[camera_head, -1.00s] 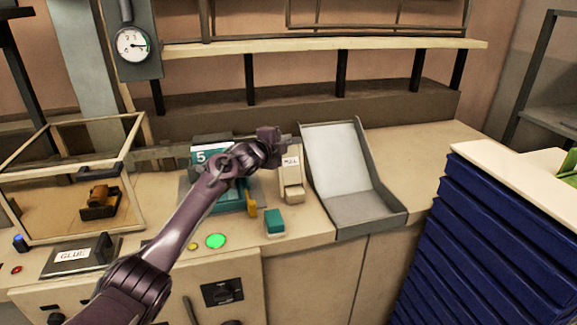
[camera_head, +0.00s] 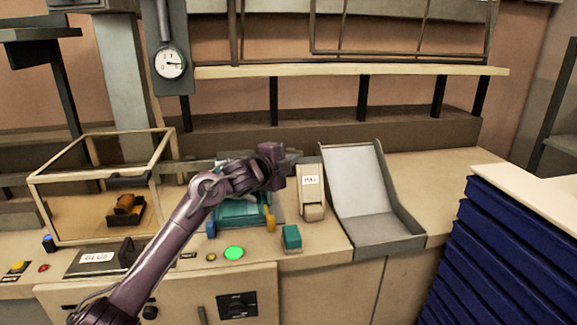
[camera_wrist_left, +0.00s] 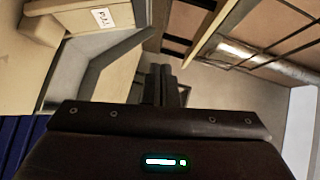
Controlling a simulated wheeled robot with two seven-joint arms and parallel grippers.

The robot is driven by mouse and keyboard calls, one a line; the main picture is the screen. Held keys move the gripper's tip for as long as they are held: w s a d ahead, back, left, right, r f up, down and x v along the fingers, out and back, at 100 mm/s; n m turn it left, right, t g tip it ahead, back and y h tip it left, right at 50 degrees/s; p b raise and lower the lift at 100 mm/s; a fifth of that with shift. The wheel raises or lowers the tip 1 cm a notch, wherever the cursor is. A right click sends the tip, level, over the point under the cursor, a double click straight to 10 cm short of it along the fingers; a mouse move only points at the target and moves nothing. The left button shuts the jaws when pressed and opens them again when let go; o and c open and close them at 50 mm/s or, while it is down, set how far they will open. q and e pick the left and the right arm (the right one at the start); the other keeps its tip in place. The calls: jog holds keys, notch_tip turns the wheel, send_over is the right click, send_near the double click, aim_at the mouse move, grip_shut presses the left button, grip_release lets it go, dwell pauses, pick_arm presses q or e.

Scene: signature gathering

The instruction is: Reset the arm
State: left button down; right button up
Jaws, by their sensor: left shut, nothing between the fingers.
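My left arm reaches in from the lower left in the head view. Its gripper (camera_head: 291,160) is above the counter, in front of the labelled beige block and left of the grey tray. In the left wrist view the fingers of my left gripper (camera_wrist_left: 165,82) are together and hold nothing. My right gripper is not in view.
Below the arm is a teal machine (camera_head: 240,208). A beige block labelled PULL (camera_head: 311,190) and a grey tray (camera_head: 370,230) stand to its right. A glass case (camera_head: 60,205) is at left, blue stacks (camera_head: 510,255) at right. A shelf (camera_head: 350,71) spans the back.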

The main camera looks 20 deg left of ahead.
pick_arm(q)
jog(key=shift+s+a, duration=0.2)
jog(key=shift+s, duration=0.1)
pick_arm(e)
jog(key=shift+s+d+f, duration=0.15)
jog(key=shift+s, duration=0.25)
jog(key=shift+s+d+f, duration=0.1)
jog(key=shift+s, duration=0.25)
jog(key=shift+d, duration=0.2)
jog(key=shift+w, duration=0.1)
